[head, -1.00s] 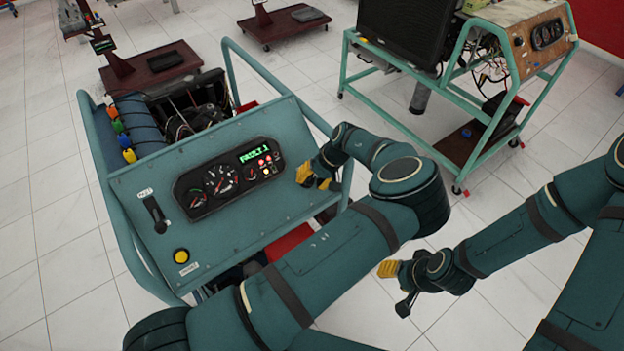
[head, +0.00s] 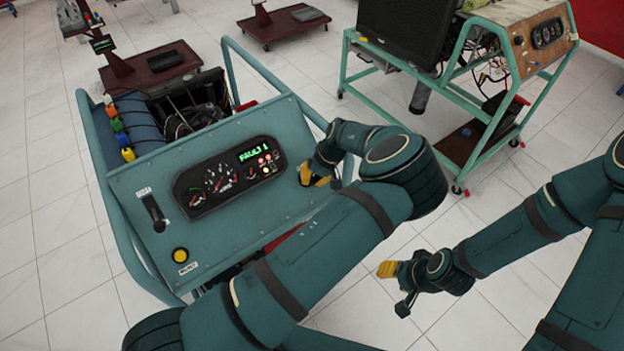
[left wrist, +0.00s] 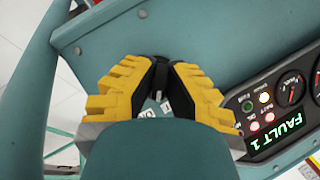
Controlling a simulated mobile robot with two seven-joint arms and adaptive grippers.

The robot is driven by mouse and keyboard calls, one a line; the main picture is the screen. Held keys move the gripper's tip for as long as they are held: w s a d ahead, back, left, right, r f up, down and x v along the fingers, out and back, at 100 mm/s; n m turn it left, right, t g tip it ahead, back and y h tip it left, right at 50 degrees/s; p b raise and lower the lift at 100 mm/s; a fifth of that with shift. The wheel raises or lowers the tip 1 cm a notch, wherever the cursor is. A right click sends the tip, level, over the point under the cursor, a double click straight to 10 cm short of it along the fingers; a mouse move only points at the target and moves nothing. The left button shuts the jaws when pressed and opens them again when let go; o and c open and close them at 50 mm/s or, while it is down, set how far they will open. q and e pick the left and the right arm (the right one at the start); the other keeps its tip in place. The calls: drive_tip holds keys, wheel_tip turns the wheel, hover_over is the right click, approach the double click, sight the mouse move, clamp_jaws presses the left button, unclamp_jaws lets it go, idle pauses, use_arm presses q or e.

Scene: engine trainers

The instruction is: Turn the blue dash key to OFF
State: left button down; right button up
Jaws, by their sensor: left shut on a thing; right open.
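The teal dash panel (head: 250,225) fills the middle left of the head view. My left gripper (head: 306,176) is at the panel's right end, to the right of the gauges. In the left wrist view its yellow fingers (left wrist: 160,72) are shut on a small dark part at the panel, where I take the dash key to be. The fingers hide most of the key, and I cannot see its blue colour or read its position. The dash display (head: 262,153) reads FAULT 1 in green. My right gripper (head: 386,269) is open and empty, away from the panel at lower right.
The gauge cluster (head: 221,181) with lit red lamps is beside my left gripper. A black lever (head: 154,212) and a yellow button (head: 181,255) are on the panel's left. A second trainer (head: 500,100) stands at back right. Tiled floor lies between.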

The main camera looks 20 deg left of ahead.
use_arm(q)
drive_tip(key=n+t+h+b, duration=0.1)
drive_tip(key=n, duration=0.2)
drive_tip(key=shift+f+h, duration=0.1)
drive_tip(key=shift+h, duration=0.3)
drive_tip(key=shift+n+t+h+b, duration=0.6)
drive_tip(key=shift+n+b, duration=0.05)
drive_tip(key=shift+n, duration=0.75)
drive_tip(key=c, duration=1)
unclamp_jaws()
drive_tip(key=r, duration=0.4)
drive_tip(key=s+d+r, duration=0.1)
drive_tip(key=r, duration=0.7)
drive_tip(key=shift+s+d, duration=0.15)
drive_tip(key=shift+d, duration=0.1)
